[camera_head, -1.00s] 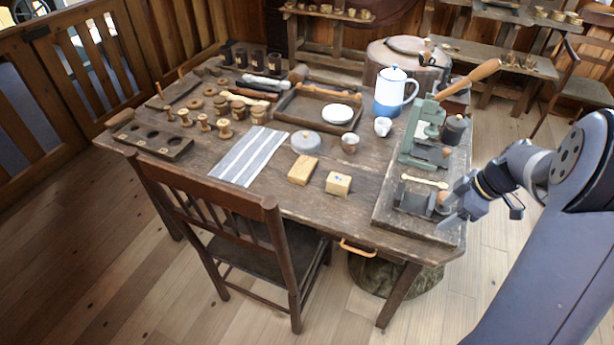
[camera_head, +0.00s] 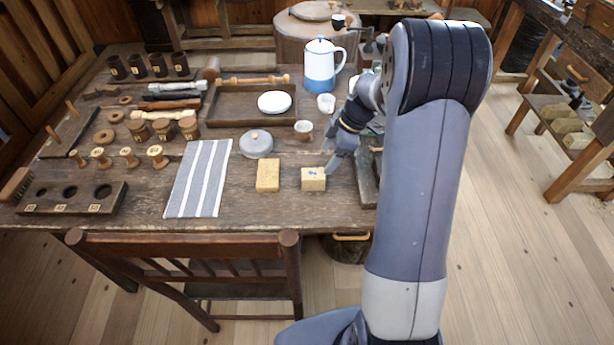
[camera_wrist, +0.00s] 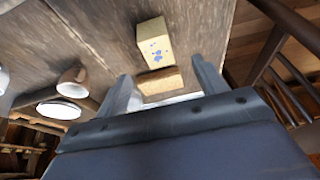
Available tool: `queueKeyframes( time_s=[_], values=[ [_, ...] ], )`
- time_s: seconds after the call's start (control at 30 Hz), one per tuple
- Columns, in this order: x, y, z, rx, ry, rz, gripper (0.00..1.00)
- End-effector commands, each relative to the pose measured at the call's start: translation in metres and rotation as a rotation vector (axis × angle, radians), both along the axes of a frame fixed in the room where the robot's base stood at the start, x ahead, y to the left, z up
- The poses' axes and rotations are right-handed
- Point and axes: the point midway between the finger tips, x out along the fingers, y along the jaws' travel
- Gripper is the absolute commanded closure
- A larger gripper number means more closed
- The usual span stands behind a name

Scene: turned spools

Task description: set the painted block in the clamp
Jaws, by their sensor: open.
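The painted block (camera_head: 314,180), pale wood with blue marks on it, lies on the table near its front edge. It also shows in the wrist view (camera_wrist: 154,42), its marked face toward the camera. My gripper (camera_head: 332,160) is open and empty, just behind and right of the block in the head view. In the wrist view my two fingers (camera_wrist: 161,72) are apart, and the painted block lies beyond them; I see no contact. The clamp is hidden behind my arm; only the edge of its dark board (camera_head: 367,172) shows.
A plain wooden block (camera_head: 268,175) lies just left of the painted one. A grey lidded pot (camera_head: 256,143), a small cup (camera_head: 304,130) and a striped cloth (camera_head: 199,180) are near. A blue-white jug (camera_head: 320,66) stands behind. A chair (camera_head: 190,265) stands at the front edge.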

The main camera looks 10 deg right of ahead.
Motion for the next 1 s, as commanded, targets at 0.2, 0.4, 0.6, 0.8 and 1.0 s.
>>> queueKeyframes(
  time_s=[0.2,0.4,0.6,0.8,1.0],
  values=[
    [0.002,0.014,-0.032,0.001,0.005,0.003,0.33],
    [0.004,0.02,-0.044,0.001,0.003,0.002,0.33],
    [0.009,0.031,-0.065,0.001,0.006,0.003,0.33],
    [0.011,0.038,-0.085,0.0,0.003,0.002,0.33],
    [0.011,0.039,-0.087,0.0,0.001,0.002,0.33]
  ],
)
